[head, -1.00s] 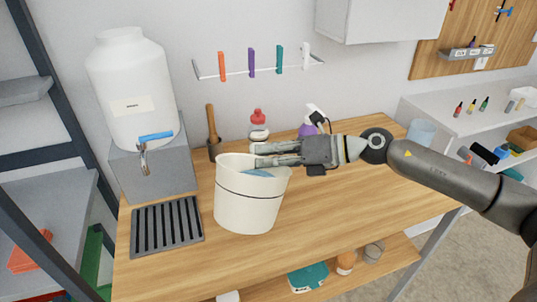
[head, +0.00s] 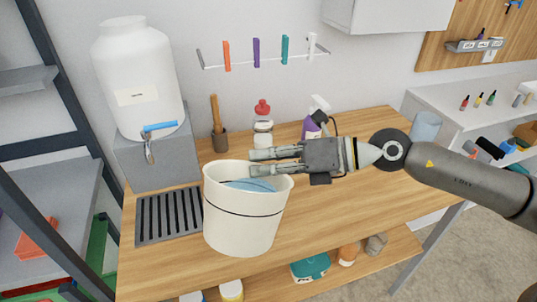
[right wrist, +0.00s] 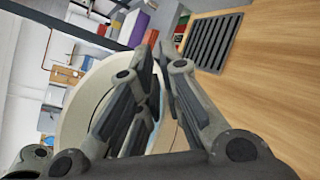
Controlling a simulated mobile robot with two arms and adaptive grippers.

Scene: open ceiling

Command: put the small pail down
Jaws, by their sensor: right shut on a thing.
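The small pail (head: 242,222) is cream white with a thin dark line around it, and it stands upright with blue water (head: 250,186) inside. It is over the front part of the wooden bench, just right of the slotted drain tray. My right gripper (head: 262,162) comes in from the right and is shut on the pail's far rim. In the right wrist view the fingers (right wrist: 155,85) close on the pail's pale wall (right wrist: 82,110). Whether the pail's base touches the bench is hard to tell. My left gripper is not in view.
The dark drain tray (head: 168,214) lies below a white water tank (head: 138,80) with a blue-handled tap. A brush in a holder (head: 219,140), a red-capped bottle (head: 263,125) and a purple spray bottle (head: 313,125) stand behind. The bench top (head: 370,185) is clear to the right.

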